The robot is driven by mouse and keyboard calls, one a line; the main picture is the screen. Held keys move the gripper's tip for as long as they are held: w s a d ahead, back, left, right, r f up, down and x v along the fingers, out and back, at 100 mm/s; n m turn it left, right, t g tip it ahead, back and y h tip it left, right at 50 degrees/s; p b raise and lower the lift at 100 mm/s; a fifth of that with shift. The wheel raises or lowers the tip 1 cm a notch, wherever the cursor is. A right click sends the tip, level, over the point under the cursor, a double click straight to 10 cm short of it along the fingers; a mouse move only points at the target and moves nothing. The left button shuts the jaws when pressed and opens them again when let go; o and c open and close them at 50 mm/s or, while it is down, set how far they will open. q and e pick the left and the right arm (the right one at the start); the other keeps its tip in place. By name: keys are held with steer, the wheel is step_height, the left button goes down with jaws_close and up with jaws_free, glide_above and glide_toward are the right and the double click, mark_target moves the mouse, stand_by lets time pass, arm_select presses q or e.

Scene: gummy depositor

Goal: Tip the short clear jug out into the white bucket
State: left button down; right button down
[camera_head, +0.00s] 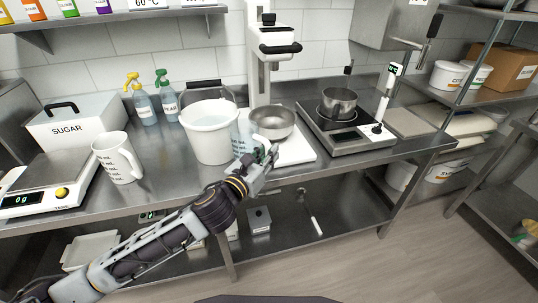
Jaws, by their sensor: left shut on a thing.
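The white bucket (209,133) stands upright on the steel counter near the middle. The short clear jug (242,135), pale blue with printed marks, is just right of the bucket, partly in front of its side. My left gripper (265,157) comes in from the lower left and is shut on the jug at its right side, apparently by the handle. The jug looks close to upright. The gripper covers part of it, and I cannot tell whether it touches the bucket or what it holds. My right gripper is not in view.
A metal bowl (271,122) under a mixer stand (262,60) is just behind the jug. A white printed jug (117,158), a scale (48,182) and a sugar box (78,121) are left. A pot (339,102) stands on a hot plate at right. Spray bottles (167,96) stand behind.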

arm_select(q)
steer(key=shift+w+a+r, duration=0.1)
steer(key=shift+a+r, duration=0.05)
steer(key=shift+r, duration=0.25)
steer(key=shift+w+a+r+n+p, duration=0.25)
steer(key=shift+a+r+n+p, duration=0.05)
steer(key=shift+r+n+p, duration=0.35)
steer(key=shift+w+a+r, duration=0.1)
steer(key=shift+r, duration=0.05)
steer(key=shift+w+a+r+n+g, duration=0.15)
steer(key=shift+r+n+g, duration=0.05)
steer(key=shift+n+g, duration=0.15)
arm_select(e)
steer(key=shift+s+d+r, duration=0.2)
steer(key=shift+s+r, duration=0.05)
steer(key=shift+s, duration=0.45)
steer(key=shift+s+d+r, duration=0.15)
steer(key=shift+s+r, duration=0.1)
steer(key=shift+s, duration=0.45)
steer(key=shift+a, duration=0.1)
